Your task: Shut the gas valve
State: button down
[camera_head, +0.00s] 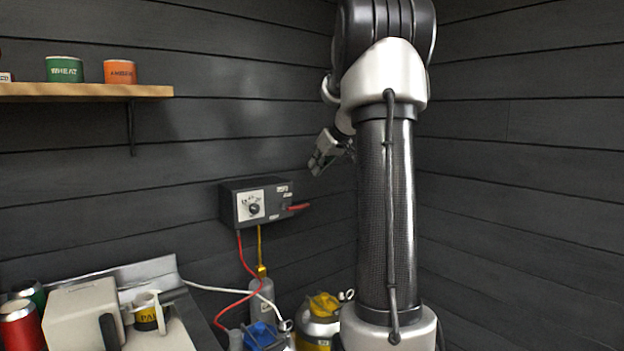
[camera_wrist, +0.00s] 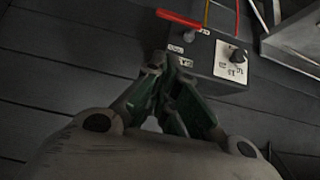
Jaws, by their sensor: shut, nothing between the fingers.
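A dark control box (camera_head: 231,207) is mounted on the wall in the head view. It has a white plate with a black knob (camera_head: 254,208) on its front. A red lever handle (camera_head: 298,207) sticks out from its right side, roughly level. In the wrist view the box (camera_wrist: 208,64) is upside down, with the red lever (camera_wrist: 180,19) and the knob (camera_wrist: 237,56). My gripper (camera_head: 322,163) is above and to the right of the box, apart from the lever. In the wrist view my gripper (camera_wrist: 163,66) is shut and empty, its tips near the box's edge.
A red hose (camera_head: 240,252) and a yellow hose (camera_head: 260,250) hang below the box. Gas bottles (camera_head: 318,320) stand on the floor beneath. A counter at lower left holds a grey appliance (camera_head: 80,318) and a jug (camera_head: 148,312). A shelf (camera_head: 85,91) with tins is upper left.

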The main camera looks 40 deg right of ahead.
send_over(296, 206)
jog(key=d, duration=0.3)
notch_tip(296, 206, down, 6)
jog(key=shift+s+d+f, duration=0.1)
jog(key=shift+f, duration=1)
jog(key=shift+d+f, duration=0.1)
jog(key=shift+f, duration=0.95)
jog(key=shift+d+f+m+y, duration=0.3)
jog(key=shift+f+y, duration=0.1)
jog(key=shift+y, duration=0.1)
notch_tip(296, 206, down, 10)
jog(key=a+m+t+y, duration=0.1)
jog(key=m+t+y, duration=0.2)
jog(key=m+y, duration=0.4)
jog(key=shift+a+r+m+y, duration=0.3)
jog(key=shift+a+y, duration=0.1)
jog(key=shift+y, duration=1.7)
jog(key=shift+a+f, duration=0.1)
